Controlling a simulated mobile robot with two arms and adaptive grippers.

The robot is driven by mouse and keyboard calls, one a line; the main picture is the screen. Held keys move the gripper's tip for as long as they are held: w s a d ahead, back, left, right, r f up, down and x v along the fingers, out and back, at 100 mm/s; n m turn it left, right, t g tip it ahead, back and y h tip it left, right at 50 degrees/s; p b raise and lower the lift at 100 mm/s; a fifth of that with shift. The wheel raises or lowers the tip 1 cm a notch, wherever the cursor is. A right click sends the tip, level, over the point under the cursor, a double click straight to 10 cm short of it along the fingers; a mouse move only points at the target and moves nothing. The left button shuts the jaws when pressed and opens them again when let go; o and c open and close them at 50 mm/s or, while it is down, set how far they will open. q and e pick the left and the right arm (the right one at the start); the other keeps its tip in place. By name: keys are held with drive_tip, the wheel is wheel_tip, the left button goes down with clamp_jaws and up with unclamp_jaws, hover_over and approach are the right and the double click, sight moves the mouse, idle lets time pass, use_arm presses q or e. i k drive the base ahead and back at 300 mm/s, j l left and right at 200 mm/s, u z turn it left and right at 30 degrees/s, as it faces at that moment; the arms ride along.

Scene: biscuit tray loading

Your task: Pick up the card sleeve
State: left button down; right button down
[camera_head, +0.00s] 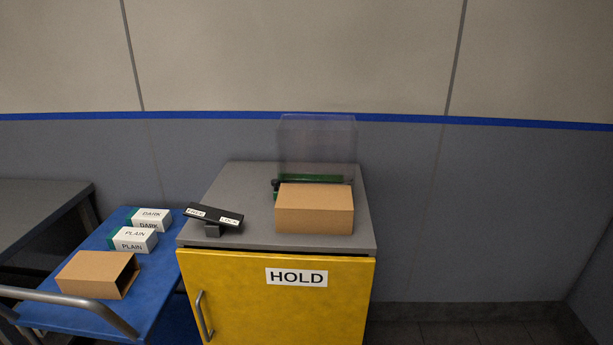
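A brown card sleeve (90,272) lies on the blue cart at the lower left. Its right end is open and dark inside. A second brown card box (314,212) sits on the grey top of the yellow cabinet; no open end of it shows from here, so I cannot tell whether it is also a sleeve. Neither of my grippers is in view.
Cartons marked DARK (152,219) and PLAIN (134,239) stand on the blue cart (95,240) behind the sleeve. The cart's metal handle (70,300) crosses in front. A black two-label rocker (214,216) and a clear panel (316,145) are on the cabinet (250,305).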

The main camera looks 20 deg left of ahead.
sight(313, 209)
drive_tip(key=i+l+u, duration=0.1)
drive_tip(key=u, duration=0.35)
drive_tip(key=l+u, duration=0.15)
drive_tip(key=u, duration=0.3)
drive_tip(key=i+l+u, duration=0.15)
drive_tip(key=u, duration=0.3)
drive_tip(key=l+u, duration=0.2)
drive_tip(key=u, duration=0.25)
drive_tip(key=l+u, duration=0.15)
drive_tip(key=u, duration=0.3)
